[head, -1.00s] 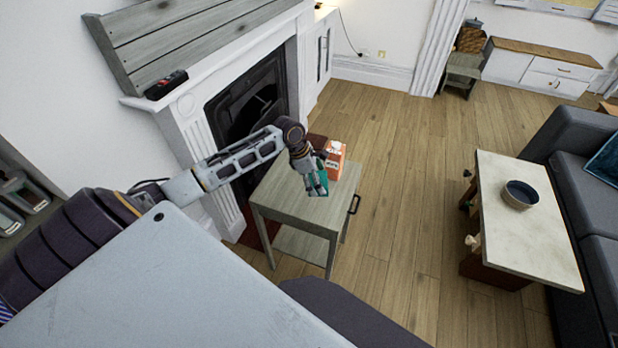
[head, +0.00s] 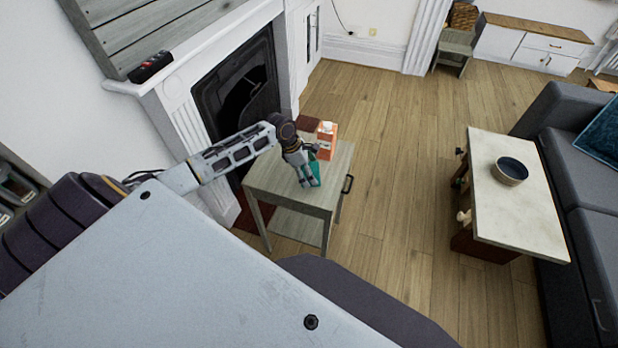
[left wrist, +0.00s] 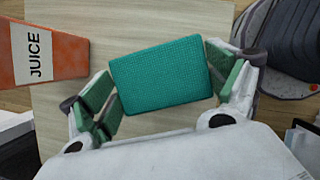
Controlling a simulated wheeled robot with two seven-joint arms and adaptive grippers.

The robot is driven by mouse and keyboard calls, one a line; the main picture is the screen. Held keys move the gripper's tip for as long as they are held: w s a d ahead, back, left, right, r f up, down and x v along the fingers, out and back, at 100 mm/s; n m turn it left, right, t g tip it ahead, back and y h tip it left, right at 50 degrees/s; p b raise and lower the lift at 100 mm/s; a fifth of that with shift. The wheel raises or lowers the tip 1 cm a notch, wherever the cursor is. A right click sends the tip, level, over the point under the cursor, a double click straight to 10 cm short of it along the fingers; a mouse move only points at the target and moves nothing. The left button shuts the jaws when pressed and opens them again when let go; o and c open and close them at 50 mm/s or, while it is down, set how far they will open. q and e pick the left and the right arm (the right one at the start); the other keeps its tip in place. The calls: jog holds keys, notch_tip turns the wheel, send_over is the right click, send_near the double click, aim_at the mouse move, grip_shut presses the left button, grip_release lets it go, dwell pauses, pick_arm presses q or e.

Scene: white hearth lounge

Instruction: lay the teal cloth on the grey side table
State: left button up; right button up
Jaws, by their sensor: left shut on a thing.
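The teal cloth (left wrist: 162,76) is a folded block between the fingers of my left gripper (left wrist: 165,90), which is shut on it. In the head view the cloth (head: 314,172) shows at the fingertips of my left gripper (head: 309,176), over the grey side table. The grey side table (head: 278,186) stands beside the fireplace, and its top also shows in the left wrist view (left wrist: 185,20). I cannot tell whether the cloth touches the tabletop. My right gripper is not in view.
An orange juice carton (head: 326,141) stands on the side table's far part, close to my gripper; it shows at the left in the left wrist view (left wrist: 50,55). A dark red thing (head: 309,123) is behind it. A pale table with a bowl (head: 511,171) stands at the right.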

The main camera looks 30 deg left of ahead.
pick_arm(q)
jog(key=shift+f, duration=0.2)
jog(key=shift+f, duration=1.8)
jog(key=o, duration=0.8)
jog(key=shift+f, duration=0.1)
jog(key=shift+c, duration=0.2)
jog(key=v, duration=1.2)
jog(key=shift+r+p, duration=0.2)
jog(key=shift+p, duration=0.2)
jog(key=shift+d, duration=0.1)
